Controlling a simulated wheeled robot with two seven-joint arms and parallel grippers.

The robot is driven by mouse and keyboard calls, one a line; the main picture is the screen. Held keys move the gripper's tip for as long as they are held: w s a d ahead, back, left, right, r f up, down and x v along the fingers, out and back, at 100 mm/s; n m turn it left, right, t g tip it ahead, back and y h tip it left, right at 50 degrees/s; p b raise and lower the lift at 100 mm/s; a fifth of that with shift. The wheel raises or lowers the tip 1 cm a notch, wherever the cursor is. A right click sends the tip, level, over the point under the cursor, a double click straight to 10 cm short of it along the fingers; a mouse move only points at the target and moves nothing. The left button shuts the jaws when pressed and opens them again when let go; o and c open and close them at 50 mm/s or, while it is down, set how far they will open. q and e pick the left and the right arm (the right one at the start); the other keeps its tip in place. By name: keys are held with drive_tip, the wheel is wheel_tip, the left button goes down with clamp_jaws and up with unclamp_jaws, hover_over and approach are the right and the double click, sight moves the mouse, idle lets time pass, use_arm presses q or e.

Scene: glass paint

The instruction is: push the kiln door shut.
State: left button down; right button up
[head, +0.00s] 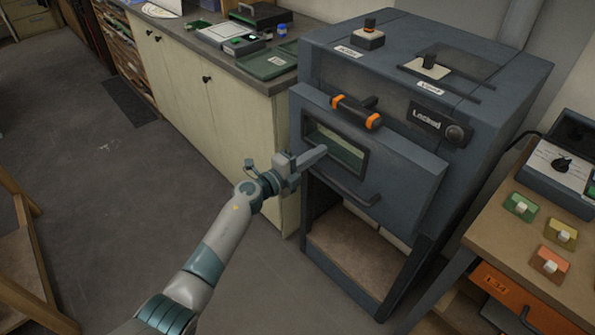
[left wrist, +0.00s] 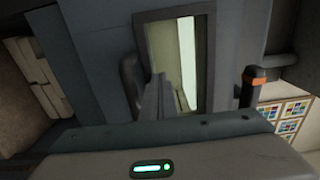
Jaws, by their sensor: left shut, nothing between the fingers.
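The blue-grey kiln (head: 485,125) stands right of centre in the head view. Its door (head: 405,170) has a small window (head: 340,155), a bar handle (head: 345,192) below and an orange-ended latch handle (head: 356,112) above. The door panel stands proud of the kiln front; I cannot tell how wide any gap is. My left gripper (head: 322,150) is shut and empty, its fingertips in front of the window; contact is unclear. In the left wrist view the fingers (left wrist: 158,98) overlap the window (left wrist: 185,60), with the orange-banded handle (left wrist: 252,88) at right. My right gripper is out of view.
A counter (head: 230,65) with boxes and a green mat (head: 265,65) stands left of the kiln. A wooden table (head: 535,235) with coloured blocks is close on the right. The floor (head: 120,190) at left is clear.

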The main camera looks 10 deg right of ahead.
use_arm(q)
drive_tip(key=x, duration=0.1)
drive_tip(key=b+x, duration=0.1)
drive_tip(key=x, duration=0.1)
drive_tip(key=shift+r, duration=0.25)
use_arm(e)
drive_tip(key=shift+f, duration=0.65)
use_arm(q)
drive_tip(key=shift+r, duration=0.1)
drive_tip(key=shift+a, duration=0.15)
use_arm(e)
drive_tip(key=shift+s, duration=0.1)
